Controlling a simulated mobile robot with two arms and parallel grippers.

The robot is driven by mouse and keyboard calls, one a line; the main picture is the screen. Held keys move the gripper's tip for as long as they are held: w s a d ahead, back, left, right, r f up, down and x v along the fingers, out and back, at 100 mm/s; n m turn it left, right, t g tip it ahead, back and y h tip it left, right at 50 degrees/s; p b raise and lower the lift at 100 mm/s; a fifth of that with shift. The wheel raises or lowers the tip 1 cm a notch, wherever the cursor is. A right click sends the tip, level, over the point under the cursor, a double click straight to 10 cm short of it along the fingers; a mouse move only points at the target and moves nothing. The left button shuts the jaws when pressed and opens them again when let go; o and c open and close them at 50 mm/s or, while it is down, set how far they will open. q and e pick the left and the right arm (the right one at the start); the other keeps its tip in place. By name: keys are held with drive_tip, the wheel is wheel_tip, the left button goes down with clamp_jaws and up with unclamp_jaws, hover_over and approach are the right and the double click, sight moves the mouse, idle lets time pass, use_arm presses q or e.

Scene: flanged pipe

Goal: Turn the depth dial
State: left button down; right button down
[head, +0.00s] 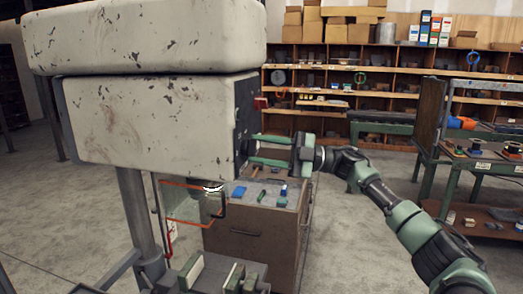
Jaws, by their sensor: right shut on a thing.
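The machine's large cream head (150,120), chipped and scuffed, fills the upper left of the head view. Its dark right side panel (245,98) carries the depth dial (241,151), a small dark part seen edge-on. My right gripper (252,150) comes in from the right with its two green fingers pointing left at this panel. The fingers are shut on the dial, one above and one below it. The fingertips partly hide the dial, and its markings cannot be read.
A brown cabinet (252,240) with small tools on top stands below my right gripper. A grey column (137,215) and red-orange bars (186,184) are under the head. A green workbench (480,165) stands at right; shelves (390,85) line the back. Open floor (345,245) lies between.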

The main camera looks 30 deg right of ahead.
drive_tip(key=c, duration=0.9)
unclamp_jaws()
drive_tip(key=b+v, duration=0.3)
drive_tip(key=v, duration=0.4)
drive_tip(key=shift+s+d+f, duration=0.1)
drive_tip(key=shift+s+d, duration=0.1)
drive_tip(key=shift+d, duration=0.15)
